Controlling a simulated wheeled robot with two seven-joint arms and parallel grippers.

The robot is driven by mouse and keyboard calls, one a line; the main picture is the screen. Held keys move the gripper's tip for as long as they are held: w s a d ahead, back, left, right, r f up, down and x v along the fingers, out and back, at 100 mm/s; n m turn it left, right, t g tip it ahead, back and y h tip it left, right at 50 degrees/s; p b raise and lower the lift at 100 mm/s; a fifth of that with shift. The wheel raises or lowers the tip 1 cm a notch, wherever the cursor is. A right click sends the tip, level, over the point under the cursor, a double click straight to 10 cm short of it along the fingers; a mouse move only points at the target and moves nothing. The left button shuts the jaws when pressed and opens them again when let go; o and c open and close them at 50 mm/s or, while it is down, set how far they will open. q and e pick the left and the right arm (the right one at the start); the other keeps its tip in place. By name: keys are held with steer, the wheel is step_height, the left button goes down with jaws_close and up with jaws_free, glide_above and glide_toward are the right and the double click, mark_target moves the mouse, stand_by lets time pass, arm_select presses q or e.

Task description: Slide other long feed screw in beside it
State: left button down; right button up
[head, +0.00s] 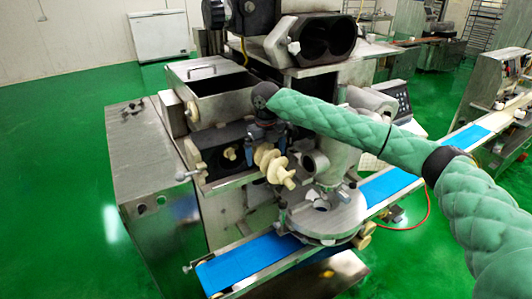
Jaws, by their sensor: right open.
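My right gripper (266,136) reaches in from the right, pointing down at the front of the encrusting machine (240,205). It is open. A cream feed screw (273,164) with wide flights is just below it, slanting down to the right, its near end sticking out in front of the machine. I cannot tell whether the fingers touch it. A smaller cream tip (230,153) shows inside the dark feed housing (208,160), left of the gripper. Whether it is another feed screw's end is unclear. The gripper and arm hide part of the housing. My left gripper is not in view.
An open steel hopper (210,88) stands above the housing, and a dark twin-bore opening (327,38) is higher up. A round steel turntable (325,216) and a blue conveyor belt (245,262) lie below. A steel cabinet (148,150) is at left; green floor is free beyond it.

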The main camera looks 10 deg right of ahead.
mark_target(266, 144)
steer(key=shift+r+p, duration=1.65)
steer(key=shift+r, duration=2.05)
steer(key=shift+c, duration=0.2)
